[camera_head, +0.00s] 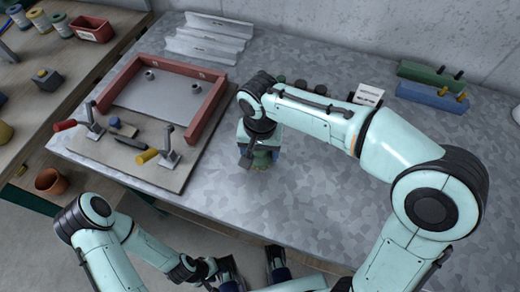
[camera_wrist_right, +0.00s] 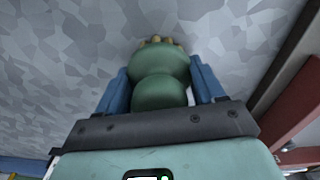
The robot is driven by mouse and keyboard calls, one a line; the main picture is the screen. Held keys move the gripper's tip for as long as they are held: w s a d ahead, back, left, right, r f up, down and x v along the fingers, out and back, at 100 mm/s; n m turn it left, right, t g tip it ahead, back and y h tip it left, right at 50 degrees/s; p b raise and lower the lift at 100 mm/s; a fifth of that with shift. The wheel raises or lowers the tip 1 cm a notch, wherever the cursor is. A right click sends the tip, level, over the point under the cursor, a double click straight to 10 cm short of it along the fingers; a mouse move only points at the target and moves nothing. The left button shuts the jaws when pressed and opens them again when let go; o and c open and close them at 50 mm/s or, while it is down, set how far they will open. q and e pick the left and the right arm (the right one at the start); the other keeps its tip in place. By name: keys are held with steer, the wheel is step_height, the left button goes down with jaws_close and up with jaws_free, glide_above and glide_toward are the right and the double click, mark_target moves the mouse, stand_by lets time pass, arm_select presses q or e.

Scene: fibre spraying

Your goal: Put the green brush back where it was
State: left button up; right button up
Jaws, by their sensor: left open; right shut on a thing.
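The green brush is a rounded green body with short yellowish bristles at its far end. In the right wrist view the green brush (camera_wrist_right: 160,75) sits between the two blue fingers of my right gripper (camera_wrist_right: 160,88), which is shut on it. In the head view the brush (camera_head: 262,160) is mostly hidden under my right gripper (camera_head: 260,154), at the middle of the grey table, right of the red frame. I cannot tell whether the brush touches the table. My left gripper (camera_head: 253,272) is open and empty below the table's front edge.
A board with a red frame (camera_head: 133,70) and two toggle clamps, one yellow-handled (camera_head: 147,156), lies at the left. Dark round items (camera_head: 300,85) stand partly behind my right arm. A green block (camera_head: 430,75) and a blue block (camera_head: 432,97) lie back right. The table's front right is clear.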

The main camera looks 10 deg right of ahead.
steer(key=shift+f, duration=0.15)
steer(key=o, duration=0.9)
steer(key=shift+o, duration=0.2)
step_height(320, 180, up, 12)
steer(key=p, duration=0.2)
steer(key=shift+r+p, duration=0.2)
steer(key=shift+p, duration=0.15)
